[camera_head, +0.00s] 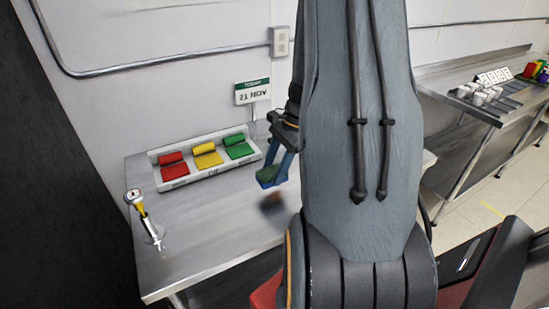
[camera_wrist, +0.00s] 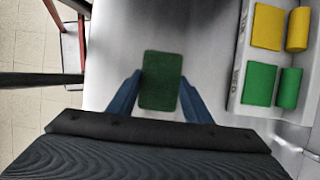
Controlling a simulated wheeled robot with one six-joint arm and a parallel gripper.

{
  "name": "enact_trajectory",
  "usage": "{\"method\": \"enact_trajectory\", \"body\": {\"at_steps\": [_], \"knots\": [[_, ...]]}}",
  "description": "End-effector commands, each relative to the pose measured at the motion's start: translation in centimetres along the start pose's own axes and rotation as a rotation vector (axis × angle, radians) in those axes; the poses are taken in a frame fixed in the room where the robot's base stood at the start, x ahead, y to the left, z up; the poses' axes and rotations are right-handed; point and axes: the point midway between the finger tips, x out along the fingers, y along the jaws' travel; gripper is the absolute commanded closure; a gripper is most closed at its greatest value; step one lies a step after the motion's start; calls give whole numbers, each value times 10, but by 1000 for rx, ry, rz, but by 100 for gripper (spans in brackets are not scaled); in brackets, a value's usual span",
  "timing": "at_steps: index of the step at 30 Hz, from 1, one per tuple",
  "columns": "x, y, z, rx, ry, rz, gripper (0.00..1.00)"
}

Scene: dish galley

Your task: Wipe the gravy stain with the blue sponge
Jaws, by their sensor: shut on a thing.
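My gripper (camera_head: 270,172) has blue fingers and is shut on the blue sponge (camera_head: 267,177), whose dark green upper face shows. In the wrist view the sponge (camera_wrist: 160,80) sits between the two fingertips (camera_wrist: 160,92); its blue part is hard to tell from the blue fingers. The gravy stain (camera_head: 273,201) is a blurred dark brown patch on the steel table, just below the sponge in the head view. The sponge appears a little above the table. The stain does not show in the wrist view.
A white tray (camera_head: 161,184) at the wall holds red (camera_head: 174,171), yellow (camera_head: 208,158) and green (camera_head: 239,149) pads with rolls. A gauge-like tool (camera_head: 142,210) stands at the table's left. A small sign (camera_head: 252,92) stands behind. The front left of the table is clear.

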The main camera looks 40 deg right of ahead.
Motion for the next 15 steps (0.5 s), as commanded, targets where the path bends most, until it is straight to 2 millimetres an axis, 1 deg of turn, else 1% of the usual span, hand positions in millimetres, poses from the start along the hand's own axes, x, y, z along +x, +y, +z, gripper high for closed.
{"method": "enact_trajectory", "body": {"at_steps": [1, 7, 10, 15], "knots": [[-7, 0, 3, -1, 0, 0, 79], [-22, 0, 11, -4, 1, 1, 79], [-25, 0, 13, -5, 1, 2, 79], [-25, -1, 13, -5, 0, 2, 79]]}}
